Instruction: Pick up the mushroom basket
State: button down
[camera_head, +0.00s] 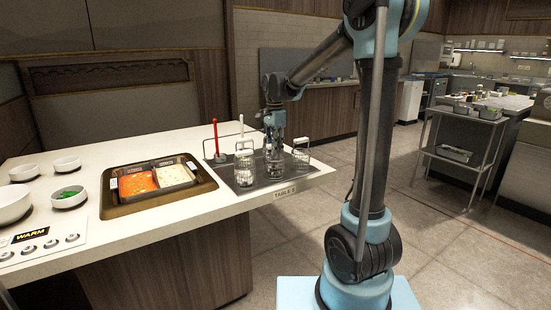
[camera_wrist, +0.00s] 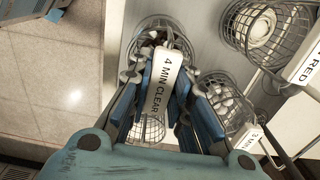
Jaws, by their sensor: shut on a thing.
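My gripper (camera_head: 275,142) is over the middle wire basket (camera_head: 273,168) on the dark tray at the counter's right end. In the wrist view my gripper (camera_wrist: 158,85) is shut on that basket's handle, with a white tag (camera_wrist: 164,82) reading "4 MIN CLEAR" between the fingers. The held basket (camera_wrist: 147,130) shows around and below the fingers; small greyish-brown pieces show near its top, but most of its contents are hidden. I cannot tell for sure that they are mushrooms. Whether the basket is clear of the tray cannot be told.
A left basket (camera_head: 244,168) and a right basket (camera_head: 301,156) stand close on either side. A red upright handle (camera_head: 215,135) rises at the dark tray's (camera_head: 225,175) left. A pan with red and white sauces (camera_head: 112,195) is further left, beside bowls (camera_head: 68,197).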

notch_tip(320, 180, up, 10)
jog(key=shift+f, duration=0.1)
dwell(0.4)
jog(key=shift+s, duration=0.1)
dwell(0.4)
